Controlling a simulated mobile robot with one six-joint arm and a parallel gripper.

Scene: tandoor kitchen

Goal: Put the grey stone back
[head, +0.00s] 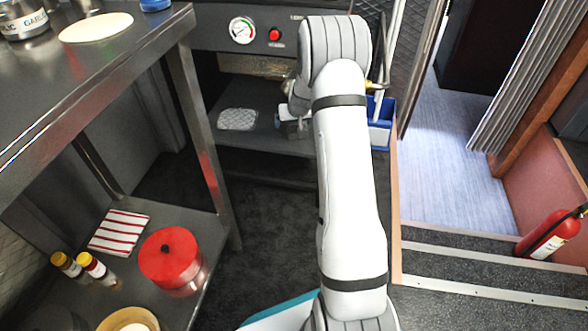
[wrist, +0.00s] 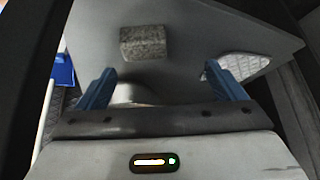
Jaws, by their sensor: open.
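The grey stone (wrist: 145,43), a speckled block, lies on a dark grey shelf (wrist: 195,30) in the wrist view, beyond the fingertips and left of centre. My gripper (wrist: 160,70) is open, its two blue fingers spread wide with nothing held between them. The stone is apart from both fingers. In the head view my gripper (head: 291,120) is small, over the lower shelf under the control panel, partly hidden by my arm. I cannot make out the stone there.
A quilted silvery pad (head: 238,119) lies on the shelf; it also shows in the wrist view (wrist: 244,66). A blue bin (head: 380,136) stands right of my arm. A steel rack at left holds a red pot (head: 170,258). Dark floor between is clear.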

